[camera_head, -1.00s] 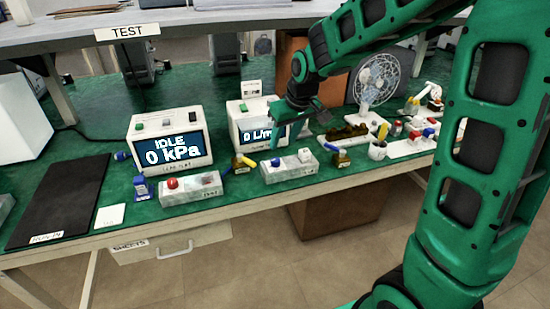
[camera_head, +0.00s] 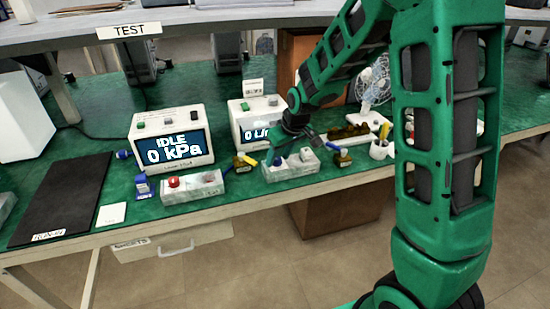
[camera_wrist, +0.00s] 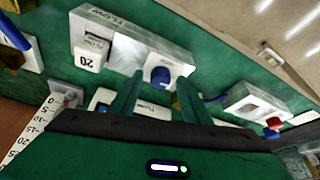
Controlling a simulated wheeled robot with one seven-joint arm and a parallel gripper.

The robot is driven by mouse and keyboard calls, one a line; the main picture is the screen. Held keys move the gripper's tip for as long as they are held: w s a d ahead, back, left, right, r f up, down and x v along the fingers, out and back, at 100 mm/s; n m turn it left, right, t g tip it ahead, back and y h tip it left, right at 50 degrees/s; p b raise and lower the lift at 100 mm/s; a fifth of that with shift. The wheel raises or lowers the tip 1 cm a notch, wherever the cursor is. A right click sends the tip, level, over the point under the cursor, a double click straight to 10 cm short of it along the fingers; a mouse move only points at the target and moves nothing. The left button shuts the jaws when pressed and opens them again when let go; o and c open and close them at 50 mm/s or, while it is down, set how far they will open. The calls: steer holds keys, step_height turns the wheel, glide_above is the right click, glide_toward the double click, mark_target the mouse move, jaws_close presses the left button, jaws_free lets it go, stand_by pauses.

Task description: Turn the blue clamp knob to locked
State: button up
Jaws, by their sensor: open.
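A grey block labelled FLOW (camera_head: 290,172) stands near the front edge of the green bench. It carries a blue knob (camera_head: 276,161) and a white knob (camera_head: 306,155). In the wrist view the blue knob (camera_wrist: 160,76) sits on the block's top, beside the white knob marked 20 (camera_wrist: 91,53). My gripper (camera_head: 286,148) is open and points down over the blue-knob end of the block. In the wrist view its two fingers (camera_wrist: 157,85) lie to either side of the blue knob, apart from it as far as I can tell. Any lock marking is not readable.
A similar block with a red knob (camera_head: 173,182) stands to the left, with a blue clamp-like part (camera_head: 141,187) beside it. A yellow-handled part (camera_head: 243,162) stands between the blocks. Two display boxes, one reading IDLE 0 kPa (camera_head: 172,147), stand behind. A black mat (camera_head: 62,200) lies left.

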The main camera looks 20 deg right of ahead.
steer(key=shift+f, duration=0.15)
steer(key=shift+c, duration=0.5)
steer(key=c, duration=0.9)
steer(key=shift+m+h, duration=0.3)
steer(key=shift+m, duration=0.5)
steer(key=shift+c, duration=0.2)
steer(key=o, duration=1)
steer(key=shift+o, duration=0.2)
steer(key=v, duration=1)
steer(key=shift+r, duration=0.3)
